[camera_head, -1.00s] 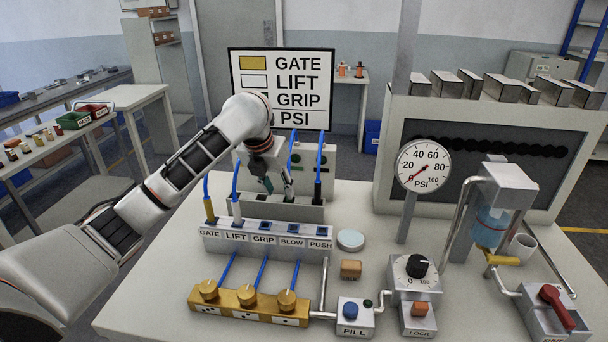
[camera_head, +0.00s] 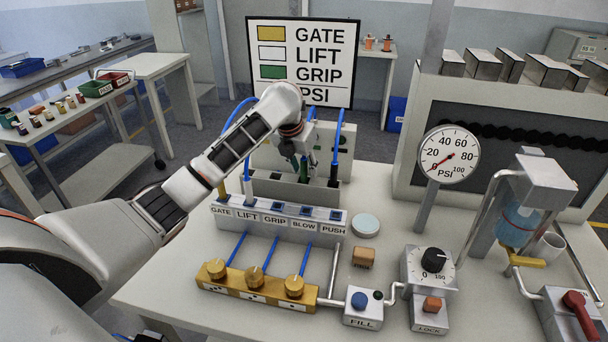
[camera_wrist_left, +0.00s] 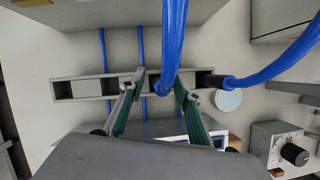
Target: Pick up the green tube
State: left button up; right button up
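Blue tubes stand in a grey rack (camera_head: 287,188) at the back of the bench. My left gripper (camera_head: 303,170) is over this rack, pointing down, beside the middle blue tube (camera_head: 310,128). In the left wrist view this tube (camera_wrist_left: 172,45) comes down between the two teal fingers of the gripper (camera_wrist_left: 160,88), which stand apart with gaps beside it. The tube's end colour is hidden, so I cannot confirm that it is green. A black-ended tube (camera_head: 335,160) stands to its right. The right gripper is not in view.
The socket block (camera_head: 280,227) labelled GATE, LIFT, GRIP, BLOW, PUSH is in front, with tubes at GATE and LIFT. A sign (camera_head: 302,60) shows yellow, white and green patches. A gauge (camera_head: 449,155) stands right. A brass valve block (camera_head: 257,290) is nearer.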

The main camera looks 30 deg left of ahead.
pick_arm(q)
grip_shut()
dwell(0.3)
